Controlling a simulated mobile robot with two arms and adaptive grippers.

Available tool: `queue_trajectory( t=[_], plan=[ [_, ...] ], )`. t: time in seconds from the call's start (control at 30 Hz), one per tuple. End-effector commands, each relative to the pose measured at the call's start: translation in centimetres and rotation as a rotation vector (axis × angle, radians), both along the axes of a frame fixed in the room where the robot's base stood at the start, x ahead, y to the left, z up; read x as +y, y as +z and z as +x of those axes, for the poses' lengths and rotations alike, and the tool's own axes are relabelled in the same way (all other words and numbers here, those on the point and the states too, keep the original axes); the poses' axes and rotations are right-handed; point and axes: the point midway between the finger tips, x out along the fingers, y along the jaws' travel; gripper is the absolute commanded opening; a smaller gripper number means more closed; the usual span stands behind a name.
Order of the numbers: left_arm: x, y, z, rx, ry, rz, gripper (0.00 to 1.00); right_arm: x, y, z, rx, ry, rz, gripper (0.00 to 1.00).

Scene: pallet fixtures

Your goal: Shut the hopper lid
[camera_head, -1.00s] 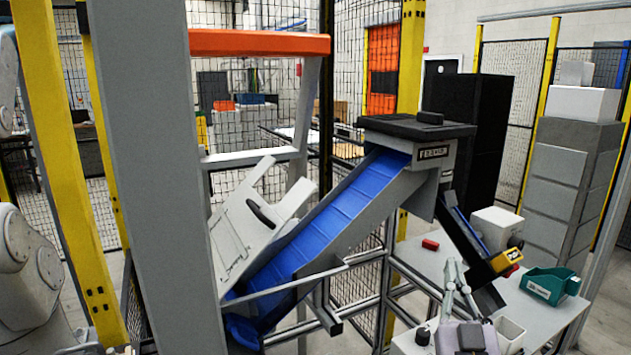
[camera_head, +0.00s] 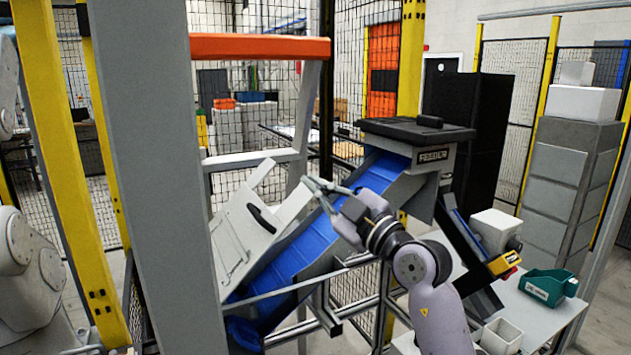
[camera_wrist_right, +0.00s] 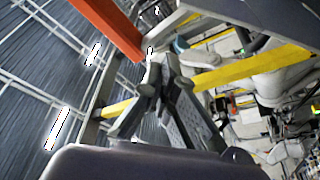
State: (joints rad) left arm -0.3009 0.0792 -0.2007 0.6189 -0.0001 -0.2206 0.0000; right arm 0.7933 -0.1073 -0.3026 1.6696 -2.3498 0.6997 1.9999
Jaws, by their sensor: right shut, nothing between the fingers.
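A light-grey panel with a black handle (camera_head: 245,238), which looks like the hopper lid, stands tilted up at the lower left end of the blue inclined conveyor (camera_head: 325,230). My right gripper (camera_head: 316,188) is over the conveyor, close to the right of the panel's upper arm. It is shut and empty; I cannot tell whether it touches the panel. In the right wrist view my gripper (camera_wrist_right: 155,78) shows shut, with a grey surface behind it. My left gripper is not in view; only my left arm links show at the left edge.
A grey post (camera_head: 148,180) and an orange-topped frame (camera_head: 260,47) stand left of and behind the panel. A black-topped feeder box (camera_head: 415,130) sits at the conveyor's upper end. A table (camera_head: 535,315) at right holds a green bin (camera_head: 548,287).

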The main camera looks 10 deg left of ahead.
Motion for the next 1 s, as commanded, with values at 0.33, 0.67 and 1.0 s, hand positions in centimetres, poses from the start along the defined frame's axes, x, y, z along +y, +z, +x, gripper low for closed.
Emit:
queue_trajectory(
  t=[0.33,0.67,1.0],
  plan=[
    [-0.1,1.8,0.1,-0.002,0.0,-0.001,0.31,2.1,-0.4,4.0,0.001,-0.003,-0.005,0.0],
    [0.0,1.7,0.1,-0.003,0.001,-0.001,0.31,1.1,-1.8,4.6,-0.001,-0.001,0.002,0.0],
    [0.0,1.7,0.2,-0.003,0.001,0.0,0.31,1.0,-1.9,4.7,0.002,0.0,0.006,0.0]
  ],
)
